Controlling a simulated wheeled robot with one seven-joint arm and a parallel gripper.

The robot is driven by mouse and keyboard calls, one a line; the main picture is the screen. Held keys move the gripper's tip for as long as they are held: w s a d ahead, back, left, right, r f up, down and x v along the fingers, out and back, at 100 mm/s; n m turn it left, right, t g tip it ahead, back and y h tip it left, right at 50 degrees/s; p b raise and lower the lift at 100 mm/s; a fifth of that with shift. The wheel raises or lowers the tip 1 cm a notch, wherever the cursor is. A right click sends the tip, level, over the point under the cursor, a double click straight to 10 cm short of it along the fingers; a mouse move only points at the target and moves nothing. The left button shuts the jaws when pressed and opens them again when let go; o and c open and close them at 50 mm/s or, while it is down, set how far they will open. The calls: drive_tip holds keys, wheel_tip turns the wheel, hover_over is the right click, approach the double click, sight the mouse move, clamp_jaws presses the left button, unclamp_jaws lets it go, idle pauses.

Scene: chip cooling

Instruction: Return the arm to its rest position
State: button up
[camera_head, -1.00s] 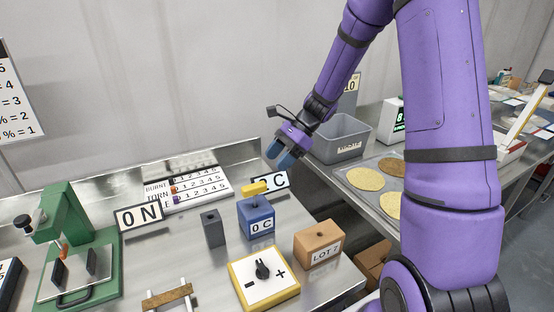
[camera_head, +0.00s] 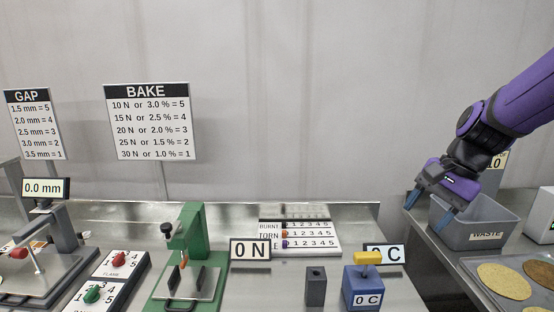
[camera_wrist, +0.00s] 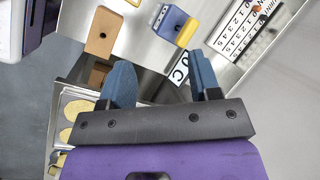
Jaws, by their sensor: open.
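My purple arm enters from the right edge in the head view. My gripper (camera_head: 430,204) hangs at its end, open, with its blue fingers apart and nothing between them. It is beside and above the left part of the grey WASTE bin (camera_head: 479,233). In the wrist view my gripper (camera_wrist: 160,85) shows both blue fingers spread, with bench and grey background between them.
A blue block marked 0 C (camera_head: 362,287) with a yellow top stands left of the bin, beside a dark grey block (camera_head: 316,286). A green press (camera_head: 188,262) stands further left. Flat round chips (camera_head: 503,281) lie on a tray at right. Open air is above the benches.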

drive_tip(key=s+d+r+n+t+h, duration=0.1)
drive_tip(key=s+r+n, duration=0.3)
drive_tip(key=s, duration=0.4)
drive_tip(key=s+r+n+t+h, duration=0.3)
drive_tip(key=s+r+n, duration=0.1)
drive_tip(key=s, duration=0.4)
drive_tip(key=shift+d+n+t, duration=0.3)
drive_tip(key=shift+d+n, duration=0.1)
drive_tip(key=shift+n, duration=0.3)
idle(5.7)
